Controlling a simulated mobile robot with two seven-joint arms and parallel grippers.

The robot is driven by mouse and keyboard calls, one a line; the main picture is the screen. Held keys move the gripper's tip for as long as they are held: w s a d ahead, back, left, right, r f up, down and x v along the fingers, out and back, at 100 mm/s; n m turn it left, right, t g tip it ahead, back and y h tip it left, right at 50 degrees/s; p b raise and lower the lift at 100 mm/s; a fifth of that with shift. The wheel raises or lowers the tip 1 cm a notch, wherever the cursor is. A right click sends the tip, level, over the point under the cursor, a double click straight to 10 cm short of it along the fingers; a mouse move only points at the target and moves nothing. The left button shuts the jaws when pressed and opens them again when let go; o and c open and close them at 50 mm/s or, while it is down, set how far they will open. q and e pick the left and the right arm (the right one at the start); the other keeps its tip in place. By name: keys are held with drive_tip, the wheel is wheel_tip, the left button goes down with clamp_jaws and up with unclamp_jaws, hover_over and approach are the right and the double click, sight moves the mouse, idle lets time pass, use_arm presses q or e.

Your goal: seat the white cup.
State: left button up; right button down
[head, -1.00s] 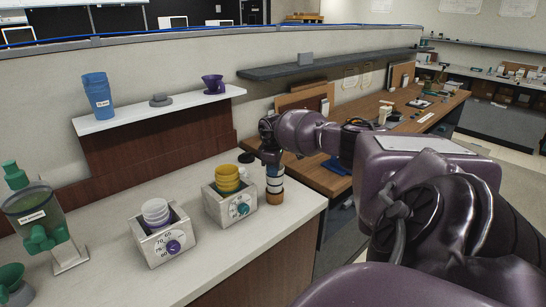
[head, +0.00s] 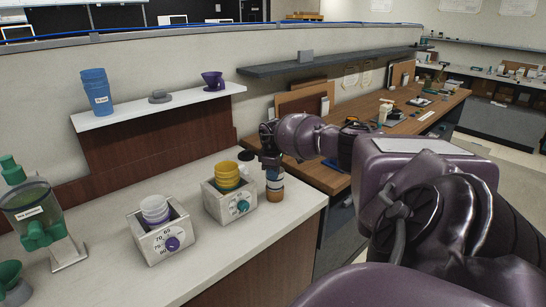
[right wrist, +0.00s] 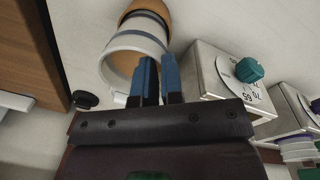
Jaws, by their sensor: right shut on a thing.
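A white cup (right wrist: 128,58) with grey bands shows in the right wrist view, its round mouth toward the camera, with an orange-brown part (right wrist: 148,12) at its far end. In the head view the white and blue banded cup (head: 274,184) is at the counter's right end, brown part lowest. My right gripper (right wrist: 158,92) is shut on the cup's near side, its blue fingers at the rim. In the head view the gripper (head: 271,163) is above the cup and partly hides it. I cannot tell whether the cup touches the counter. My left gripper is out of view.
A metal box with a teal dial (head: 218,208) holds yellow cups (head: 228,172) just left of my right gripper. A second box with a purple dial (head: 148,242) holds white cups (head: 154,206). A dispenser (head: 35,212) stands at left. The counter front (head: 235,258) is clear.

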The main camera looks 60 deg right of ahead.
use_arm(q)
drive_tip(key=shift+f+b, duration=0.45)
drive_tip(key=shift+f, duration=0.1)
use_arm(e)
drive_tip(key=shift+f, duration=1)
drive_tip(key=shift+f, duration=0.2)
drive_tip(key=c, duration=0.8)
unclamp_jaws()
drive_tip(key=shift+c, duration=0.2)
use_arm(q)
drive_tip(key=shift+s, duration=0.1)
use_arm(e)
drive_tip(key=shift+r, duration=0.15)
wheel_tip(320, 180, up, 4)
drive_tip(key=p, duration=0.3)
drive_tip(key=shift+r+p, duration=0.55)
drive_tip(key=shift+p, duration=0.35)
drive_tip(key=shift+r+p, duration=0.8)
drive_tip(key=shift+r, duration=0.6)
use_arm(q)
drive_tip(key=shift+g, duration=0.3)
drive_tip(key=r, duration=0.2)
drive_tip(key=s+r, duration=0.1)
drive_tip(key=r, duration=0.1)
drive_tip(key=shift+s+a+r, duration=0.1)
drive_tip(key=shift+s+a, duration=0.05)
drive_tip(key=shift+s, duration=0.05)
